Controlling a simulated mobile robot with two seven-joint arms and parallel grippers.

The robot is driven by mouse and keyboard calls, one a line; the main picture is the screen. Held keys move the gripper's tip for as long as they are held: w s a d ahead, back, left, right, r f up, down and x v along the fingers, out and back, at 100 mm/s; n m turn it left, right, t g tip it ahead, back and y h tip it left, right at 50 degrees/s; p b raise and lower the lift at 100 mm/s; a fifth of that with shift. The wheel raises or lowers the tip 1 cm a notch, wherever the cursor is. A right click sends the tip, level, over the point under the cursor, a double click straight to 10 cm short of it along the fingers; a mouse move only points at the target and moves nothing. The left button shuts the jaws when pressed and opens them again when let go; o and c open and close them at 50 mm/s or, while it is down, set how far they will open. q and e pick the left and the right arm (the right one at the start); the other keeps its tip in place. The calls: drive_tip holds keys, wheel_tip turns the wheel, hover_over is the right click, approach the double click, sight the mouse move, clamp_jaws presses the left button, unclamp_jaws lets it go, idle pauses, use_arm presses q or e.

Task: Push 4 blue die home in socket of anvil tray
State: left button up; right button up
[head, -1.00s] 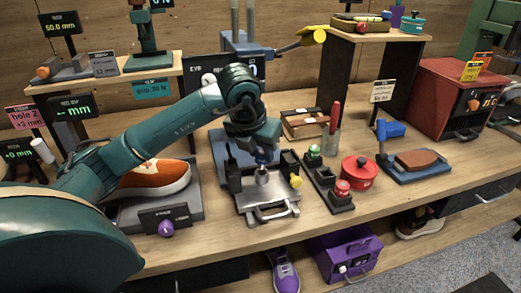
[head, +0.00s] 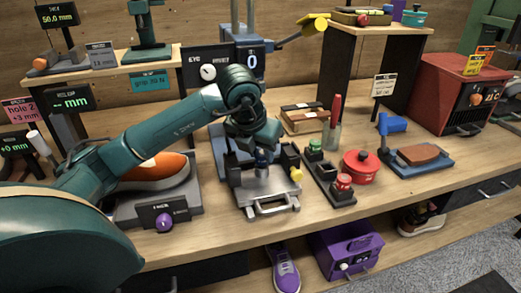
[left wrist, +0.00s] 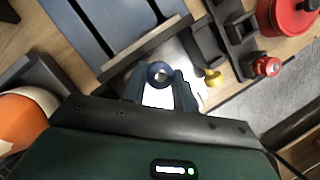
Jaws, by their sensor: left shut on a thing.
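The anvil tray (head: 283,190) is a bright metal plate with a front handle, in the middle of the bench. My left gripper (head: 262,165) points down over it, low and close to the plate. It is shut on the blue die (left wrist: 160,73), a small round blue-grey piece with a ringed top, seen between the fingertips in the left wrist view (left wrist: 162,85). The fingers and die hide the socket, so I cannot tell how deep the die sits. My right gripper is not in view.
A dark rack (head: 322,178) with a green-topped piece (head: 315,147) and a red-topped piece (head: 343,182) stands right of the tray. A red pot (head: 361,167) is beyond it. An orange shoe (head: 165,168) rests on a stand at left. A yellow knob (head: 297,174) sits at the tray's right.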

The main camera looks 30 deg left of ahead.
use_arm(q)
drive_tip(key=shift+f+b, duration=0.45)
drive_tip(key=shift+f, duration=0.15)
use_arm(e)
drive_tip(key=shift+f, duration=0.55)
use_arm(q)
drive_tip(key=o, duration=1)
drive_tip(key=shift+o, duration=0.2)
drive_tip(key=shift+r, duration=0.25)
drive_tip(key=p+v, duration=0.1)
drive_tip(key=v, duration=1.1)
drive_tip(key=shift+s+r, duration=0.2)
drive_tip(key=shift+r, duration=0.2)
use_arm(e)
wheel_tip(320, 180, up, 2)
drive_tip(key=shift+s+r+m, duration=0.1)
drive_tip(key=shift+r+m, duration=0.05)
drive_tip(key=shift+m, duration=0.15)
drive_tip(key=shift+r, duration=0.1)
